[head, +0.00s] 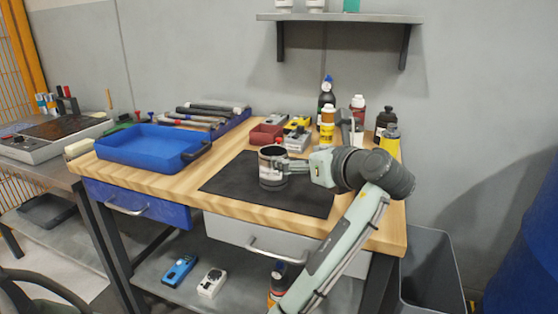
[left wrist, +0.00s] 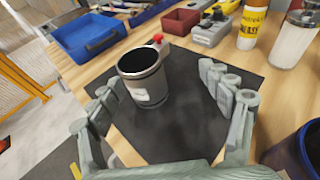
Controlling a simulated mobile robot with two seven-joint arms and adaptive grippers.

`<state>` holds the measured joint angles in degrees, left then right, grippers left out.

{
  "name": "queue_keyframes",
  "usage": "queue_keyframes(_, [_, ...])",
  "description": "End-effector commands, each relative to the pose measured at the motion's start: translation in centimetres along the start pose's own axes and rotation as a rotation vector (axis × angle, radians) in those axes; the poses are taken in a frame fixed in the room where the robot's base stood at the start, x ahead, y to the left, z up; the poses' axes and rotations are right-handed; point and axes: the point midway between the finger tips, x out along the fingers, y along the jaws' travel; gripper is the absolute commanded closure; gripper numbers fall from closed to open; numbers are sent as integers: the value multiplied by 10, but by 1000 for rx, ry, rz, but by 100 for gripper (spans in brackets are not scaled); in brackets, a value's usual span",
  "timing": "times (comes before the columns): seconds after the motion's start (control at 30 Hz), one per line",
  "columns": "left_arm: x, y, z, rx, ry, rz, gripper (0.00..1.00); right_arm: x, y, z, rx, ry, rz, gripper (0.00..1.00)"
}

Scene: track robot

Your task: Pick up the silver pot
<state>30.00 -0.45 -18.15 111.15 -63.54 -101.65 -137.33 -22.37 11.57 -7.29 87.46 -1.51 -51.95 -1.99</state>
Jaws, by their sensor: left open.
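The silver pot (head: 270,168) is an open cylinder with a dark inside and a pale label. It stands upright on a black mat (head: 228,180) on the wooden workbench. In the wrist view a gap shows between the pot and the right fingers; contact on the left side is unclear. My right gripper is not in view.
A blue tray (head: 150,148) sits left on the bench, with hammers (head: 212,112) behind it. A small red bin (head: 265,134) and several bottles (head: 327,122) stand behind the pot. A shelf (head: 340,18) hangs on the wall.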

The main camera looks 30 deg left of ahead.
Motion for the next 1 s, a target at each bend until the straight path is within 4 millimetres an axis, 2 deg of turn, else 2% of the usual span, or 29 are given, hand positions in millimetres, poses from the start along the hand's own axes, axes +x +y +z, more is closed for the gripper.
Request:
queue_keyframes(0.03, [0, 4, -12, 1, 42, 19, 21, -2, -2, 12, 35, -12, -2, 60])
queue_keyframes(0.1, [2, 8, -22, 1, 77, 40, 21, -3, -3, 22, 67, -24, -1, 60])
queue_keyframes(0.2, [9, 12, -27, 2, 92, 52, 21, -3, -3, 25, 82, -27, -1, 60])
queue_keyframes(0.47, [39, 16, -25, -1, 89, 51, 21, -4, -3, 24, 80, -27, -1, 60])
queue_keyframes(0.7, [73, 22, -23, 1, 89, 51, 21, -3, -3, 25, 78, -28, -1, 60])
queue_keyframes(1.0, [80, 22, -24, 0, 89, 49, 21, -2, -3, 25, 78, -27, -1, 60])
